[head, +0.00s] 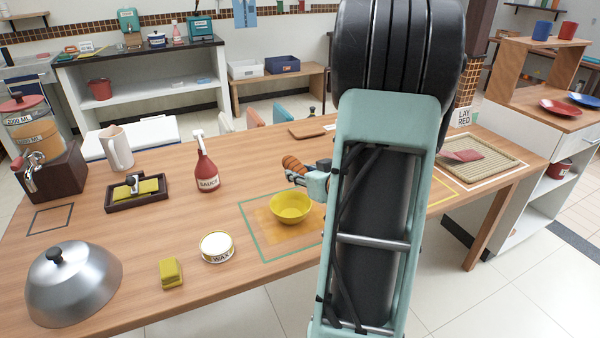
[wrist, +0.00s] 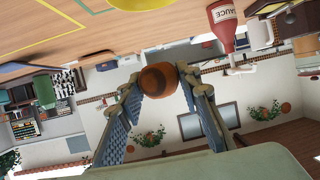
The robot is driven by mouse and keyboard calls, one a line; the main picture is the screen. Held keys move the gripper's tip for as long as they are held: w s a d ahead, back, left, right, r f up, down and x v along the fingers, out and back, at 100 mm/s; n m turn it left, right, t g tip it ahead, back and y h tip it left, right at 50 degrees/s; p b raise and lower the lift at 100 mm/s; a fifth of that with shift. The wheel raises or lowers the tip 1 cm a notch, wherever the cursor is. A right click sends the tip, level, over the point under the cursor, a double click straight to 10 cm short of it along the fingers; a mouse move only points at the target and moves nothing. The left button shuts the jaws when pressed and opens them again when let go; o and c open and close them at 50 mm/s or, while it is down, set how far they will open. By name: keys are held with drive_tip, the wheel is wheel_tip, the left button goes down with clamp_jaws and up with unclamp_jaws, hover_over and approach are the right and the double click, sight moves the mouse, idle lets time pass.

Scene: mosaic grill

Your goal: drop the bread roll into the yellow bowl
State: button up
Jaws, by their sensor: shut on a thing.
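The bread roll (head: 294,164) is brown and scored, and it is held above the table behind the yellow bowl. My gripper (head: 306,176) is shut on it; my arm hides most of the gripper in the head view. In the wrist view the roll (wrist: 158,77) sits end-on between the two fingertips of my gripper (wrist: 160,82). The yellow bowl (head: 291,208) stands upright on an orange square on the table, and its inside looks empty. In the wrist view, part of the bowl (wrist: 140,3) shows at the top edge.
A red sauce bottle (head: 207,168) stands left of the bowl. A wax tin (head: 216,247), a yellow sponge (head: 171,272) and a metal dome (head: 74,283) are nearer the front left. A woven tray (head: 478,160) lies at the right. My arm covers the table's middle right.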

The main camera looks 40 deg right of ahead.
wheel_tip(320, 180, down, 5)
drive_tip(key=b, duration=0.4)
drive_tip(key=shift+f, duration=0.2)
drive_tip(key=o, duration=1.2)
drive_tip(key=shift+s+r, duration=0.1)
drive_tip(key=v, duration=1.1)
drive_tip(key=shift+s+r, duration=0.2)
drive_tip(key=shift+s, duration=0.15)
